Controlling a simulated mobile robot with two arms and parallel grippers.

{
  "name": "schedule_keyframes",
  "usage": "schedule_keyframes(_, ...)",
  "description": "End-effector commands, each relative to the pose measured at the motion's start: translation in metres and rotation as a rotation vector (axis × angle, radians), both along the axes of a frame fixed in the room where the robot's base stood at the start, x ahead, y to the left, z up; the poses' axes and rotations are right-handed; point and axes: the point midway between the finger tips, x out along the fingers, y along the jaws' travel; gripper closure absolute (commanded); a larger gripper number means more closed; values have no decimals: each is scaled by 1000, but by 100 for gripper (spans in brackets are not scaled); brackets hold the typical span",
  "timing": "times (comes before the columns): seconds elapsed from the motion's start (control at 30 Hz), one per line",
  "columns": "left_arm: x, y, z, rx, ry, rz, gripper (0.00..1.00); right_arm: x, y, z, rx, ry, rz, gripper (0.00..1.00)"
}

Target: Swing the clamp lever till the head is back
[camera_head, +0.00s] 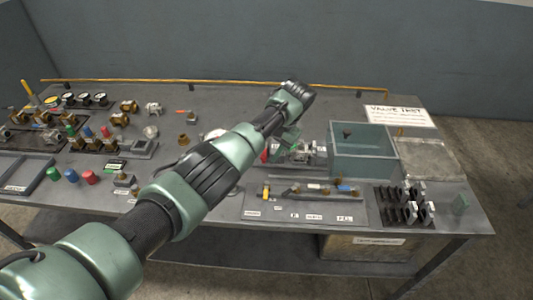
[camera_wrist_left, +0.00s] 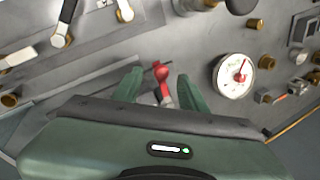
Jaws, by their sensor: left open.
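The clamp lever has a red handle (camera_wrist_left: 161,74); in the left wrist view it stands between my two green fingers. A small red part, probably the same handle, shows in the head view (camera_head: 265,156) beside my gripper. My left gripper (camera_wrist_left: 159,90) is open around the lever, with gaps on both sides and no clear contact. In the head view the left gripper (camera_head: 287,139) reaches down over the bench beside a metal fixture (camera_head: 309,152). The clamp head is mostly hidden by my gripper and I cannot tell its position. My right gripper is not in view.
A white-faced gauge (camera_wrist_left: 235,76) stands close right of the fingers in the wrist view. A teal bin (camera_head: 365,165) is right of the fixture. A tool board (camera_head: 325,217) lies in front, with black brackets (camera_head: 404,205) to its right. Valves and caps crowd the left side.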

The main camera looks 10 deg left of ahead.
Motion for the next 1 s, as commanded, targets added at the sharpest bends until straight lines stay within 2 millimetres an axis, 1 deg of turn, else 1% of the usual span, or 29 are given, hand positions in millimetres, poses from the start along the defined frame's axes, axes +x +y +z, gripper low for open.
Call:
schedule_keyframes(0.03,0,-4,9,-2,-3,-1,58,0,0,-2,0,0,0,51)
schedule_keyframes(0.2,-3,-13,34,-2,-2,-1,58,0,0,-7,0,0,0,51)
schedule_keyframes(0.33,-5,-17,46,-2,1,0,58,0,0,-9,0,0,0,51)
schedule_keyframes(0.5,-5,-18,51,-1,2,1,58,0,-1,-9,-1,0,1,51)
schedule_keyframes(0.9,-5,-18,51,-1,1,0,58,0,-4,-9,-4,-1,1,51)
schedule_keyframes(1.0,-5,-18,51,0,2,1,58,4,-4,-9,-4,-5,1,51)
